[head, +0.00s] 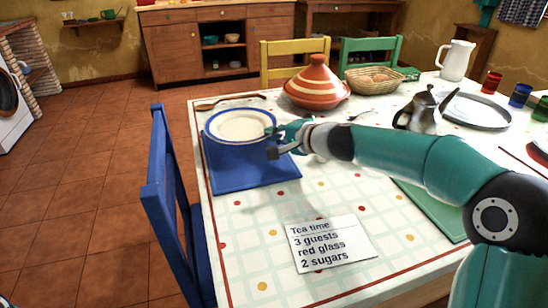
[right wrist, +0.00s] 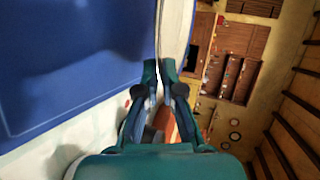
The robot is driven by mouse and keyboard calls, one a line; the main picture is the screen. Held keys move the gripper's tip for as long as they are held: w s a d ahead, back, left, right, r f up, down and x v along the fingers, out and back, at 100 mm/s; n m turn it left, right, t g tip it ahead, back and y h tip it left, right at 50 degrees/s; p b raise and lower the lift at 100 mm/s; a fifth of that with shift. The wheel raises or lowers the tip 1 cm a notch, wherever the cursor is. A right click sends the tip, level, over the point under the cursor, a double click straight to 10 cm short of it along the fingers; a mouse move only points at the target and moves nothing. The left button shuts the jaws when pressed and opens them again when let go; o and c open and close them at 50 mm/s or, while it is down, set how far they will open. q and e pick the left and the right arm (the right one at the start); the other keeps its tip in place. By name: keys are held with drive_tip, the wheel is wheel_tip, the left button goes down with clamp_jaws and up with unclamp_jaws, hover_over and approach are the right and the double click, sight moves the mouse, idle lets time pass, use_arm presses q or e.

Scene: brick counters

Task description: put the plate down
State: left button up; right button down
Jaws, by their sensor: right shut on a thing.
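The cream plate with a blue rim (head: 240,125) is over the far part of the blue placemat (head: 238,177) at the table's left side. My right gripper (head: 279,138) is shut on the plate's right edge. In the right wrist view, the fingers (right wrist: 164,75) pinch the plate's thin rim (right wrist: 173,40). The blue placemat (right wrist: 70,70) lies beside it there with a soft shadow on it. The plate looks a little raised off the mat, but the exact gap is hard to tell. My left gripper is not in view.
A striped tagine (head: 317,85) stands beyond the gripper, with a wooden spoon (head: 228,101) behind the plate. A silver teapot (head: 415,108) and round tray (head: 475,111) are to the right. A note card (head: 330,243) lies nearer. A blue chair (head: 168,190) borders the left edge.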

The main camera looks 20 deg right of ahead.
wheel_tip(320, 180, down, 4)
drive_tip(key=b, duration=0.3)
drive_tip(key=shift+f, duration=0.15)
drive_tip(key=c, duration=1.7)
unclamp_jaws()
drive_tip(key=shift+c, duration=0.2)
drive_tip(key=shift+o, duration=0.7)
drive_tip(key=v, duration=1.2)
drive_tip(key=shift+p, duration=0.3)
